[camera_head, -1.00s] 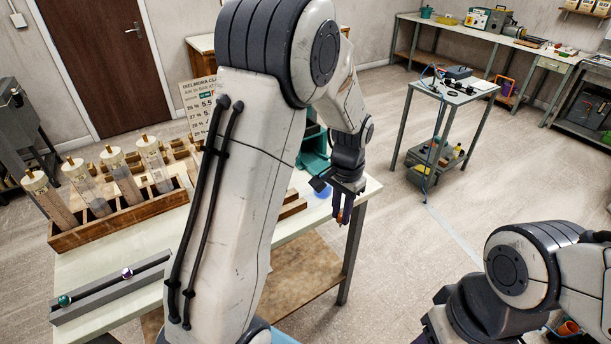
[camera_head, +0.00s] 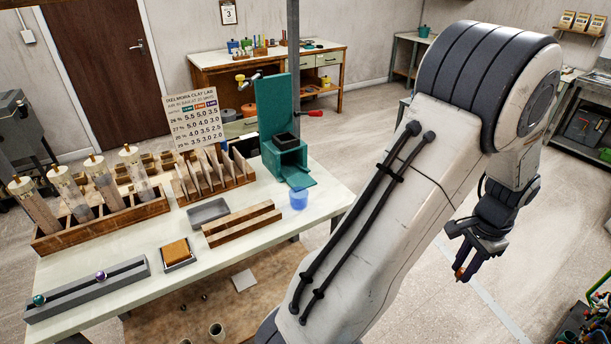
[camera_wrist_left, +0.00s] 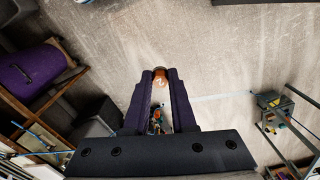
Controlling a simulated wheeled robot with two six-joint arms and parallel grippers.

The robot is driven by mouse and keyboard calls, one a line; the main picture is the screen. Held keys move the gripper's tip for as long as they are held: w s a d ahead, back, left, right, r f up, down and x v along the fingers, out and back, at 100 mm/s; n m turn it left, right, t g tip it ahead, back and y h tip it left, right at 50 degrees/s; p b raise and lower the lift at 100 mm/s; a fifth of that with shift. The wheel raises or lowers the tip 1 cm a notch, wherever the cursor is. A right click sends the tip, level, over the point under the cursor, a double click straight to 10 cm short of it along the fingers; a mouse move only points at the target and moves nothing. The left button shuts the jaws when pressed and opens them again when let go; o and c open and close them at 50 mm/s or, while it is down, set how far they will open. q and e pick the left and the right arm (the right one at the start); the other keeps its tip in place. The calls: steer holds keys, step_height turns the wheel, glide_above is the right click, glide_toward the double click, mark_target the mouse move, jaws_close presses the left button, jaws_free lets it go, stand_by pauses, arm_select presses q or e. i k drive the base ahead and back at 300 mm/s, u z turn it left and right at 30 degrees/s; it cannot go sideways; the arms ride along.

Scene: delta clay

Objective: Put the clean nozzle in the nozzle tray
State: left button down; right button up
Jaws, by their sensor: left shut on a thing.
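My left gripper (camera_head: 466,262) is at the right of the head view, over open floor and clear of the bench. It is shut on a small copper-brown nozzle (camera_head: 460,273), which sticks out past the fingertips. In the left wrist view the nozzle (camera_wrist_left: 160,77) shows between the tips of the purple fingers, with a pale mark on it. I cannot make out a nozzle tray for certain. My right gripper is out of view.
A dark rack of tools (camera_head: 590,325) stands at the lower right. The floor between is clear.

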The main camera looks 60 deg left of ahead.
mark_target(197, 216)
steer(key=i, duration=1.55)
steer(key=u, duration=2.5)
